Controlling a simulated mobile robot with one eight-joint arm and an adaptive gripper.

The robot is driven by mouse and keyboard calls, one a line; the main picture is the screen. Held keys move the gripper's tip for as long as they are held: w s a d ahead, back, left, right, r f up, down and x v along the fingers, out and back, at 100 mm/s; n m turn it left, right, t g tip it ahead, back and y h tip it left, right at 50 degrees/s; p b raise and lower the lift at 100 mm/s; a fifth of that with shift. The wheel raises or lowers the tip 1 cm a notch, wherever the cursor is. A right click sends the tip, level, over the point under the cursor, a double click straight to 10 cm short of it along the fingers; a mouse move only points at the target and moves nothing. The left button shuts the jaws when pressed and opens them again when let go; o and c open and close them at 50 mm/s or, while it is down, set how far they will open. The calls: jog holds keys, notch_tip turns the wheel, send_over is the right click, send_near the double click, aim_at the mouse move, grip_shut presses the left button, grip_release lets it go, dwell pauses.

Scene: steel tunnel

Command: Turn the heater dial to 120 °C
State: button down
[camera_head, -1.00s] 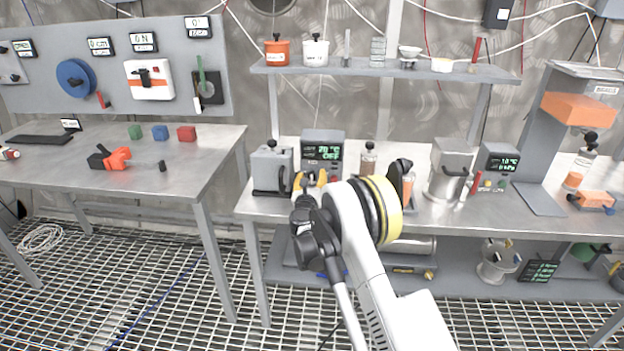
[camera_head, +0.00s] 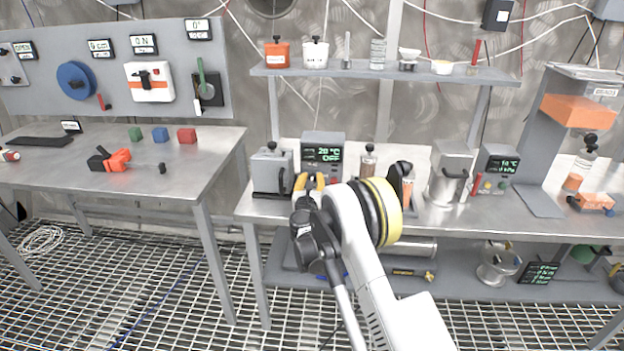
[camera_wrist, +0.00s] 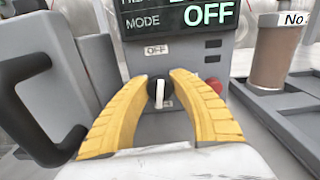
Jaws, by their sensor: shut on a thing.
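The heater (camera_head: 323,153) is a grey box at the back of the right bench. Its green display reads about 20 °C and OFF in the head view. In the wrist view the display (camera_wrist: 185,15) shows MODE OFF, its upper line cut off. Below it is a small black dial (camera_wrist: 160,92) with a white pointer standing near upright and a small OFF label at its upper left. My gripper (camera_wrist: 164,76) has its yellow fingers shut on the dial from both sides. In the head view my gripper (camera_head: 310,180) is at the heater's front, and the dial is hidden.
A grey container with a black handle (camera_head: 271,171) stands close left of the heater. A red button (camera_wrist: 214,85) is just right of my fingers. A brown-filled bottle (camera_head: 368,162) stands to the right. A shelf (camera_head: 385,70) hangs above.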

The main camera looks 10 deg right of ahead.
jog(key=m, duration=1.1)
jog(key=shift+m, duration=0.4)
jog(key=m, duration=1)
jog(key=shift+d+f+m, duration=0.1)
jog(key=shift+m, duration=0.3)
jog(key=c, duration=1.1)
grip_release()
jog(key=v, duration=1.2)
jog(key=shift+s, duration=0.1)
